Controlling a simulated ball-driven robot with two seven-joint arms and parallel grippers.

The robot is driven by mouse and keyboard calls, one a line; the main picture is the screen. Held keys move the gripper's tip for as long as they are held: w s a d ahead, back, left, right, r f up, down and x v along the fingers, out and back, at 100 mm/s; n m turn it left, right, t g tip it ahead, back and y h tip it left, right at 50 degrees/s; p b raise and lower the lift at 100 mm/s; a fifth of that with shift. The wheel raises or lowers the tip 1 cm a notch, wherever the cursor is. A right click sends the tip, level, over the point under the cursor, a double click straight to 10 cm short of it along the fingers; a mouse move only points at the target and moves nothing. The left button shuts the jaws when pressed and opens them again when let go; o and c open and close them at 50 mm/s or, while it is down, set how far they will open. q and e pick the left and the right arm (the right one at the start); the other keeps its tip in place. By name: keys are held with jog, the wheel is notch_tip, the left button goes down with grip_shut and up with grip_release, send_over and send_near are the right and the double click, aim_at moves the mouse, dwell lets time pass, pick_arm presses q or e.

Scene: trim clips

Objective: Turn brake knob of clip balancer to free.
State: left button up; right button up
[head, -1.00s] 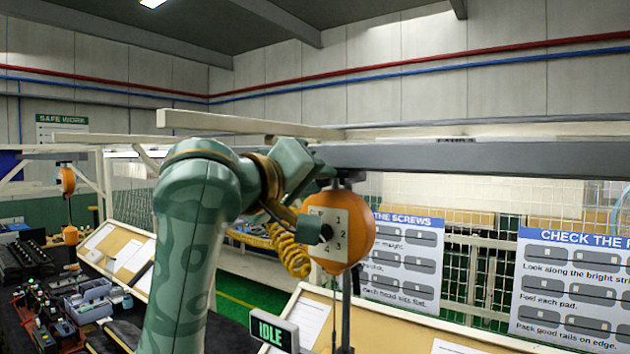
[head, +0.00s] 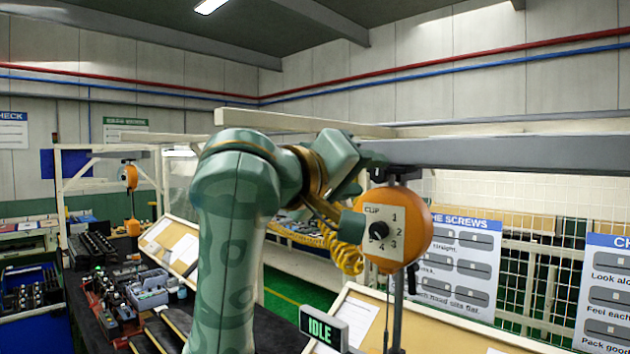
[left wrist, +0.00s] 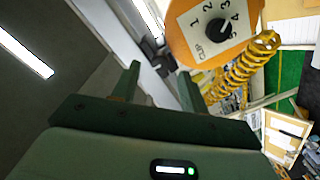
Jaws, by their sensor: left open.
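The clip balancer (head: 420,220) is an orange round body hanging under a grey beam. Its white plate reads CLIP and carries numbers around a black knob (head: 378,230). The knob's pointer seems to be near 4; no word "free" is legible, and I cannot tell whether this is the brake knob. The balancer (left wrist: 247,45) and knob (left wrist: 221,28) also show at the top of the left wrist view. My left gripper (head: 350,222) is just left of the plate, apart from the knob. In the left wrist view its fingers (left wrist: 160,78) are open and empty. My right gripper is out of view.
A yellow coiled hose (head: 345,252) hangs left of the balancer. The grey beam (head: 500,152) runs above it, with a post below. Another orange balancer (head: 130,177) hangs at the far left, over a bench with parts.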

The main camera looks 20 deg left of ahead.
pick_arm(q)
jog(key=b+v, duration=0.1)
jog(key=v, duration=1.3)
jog(key=shift+w+a+r, duration=0.1)
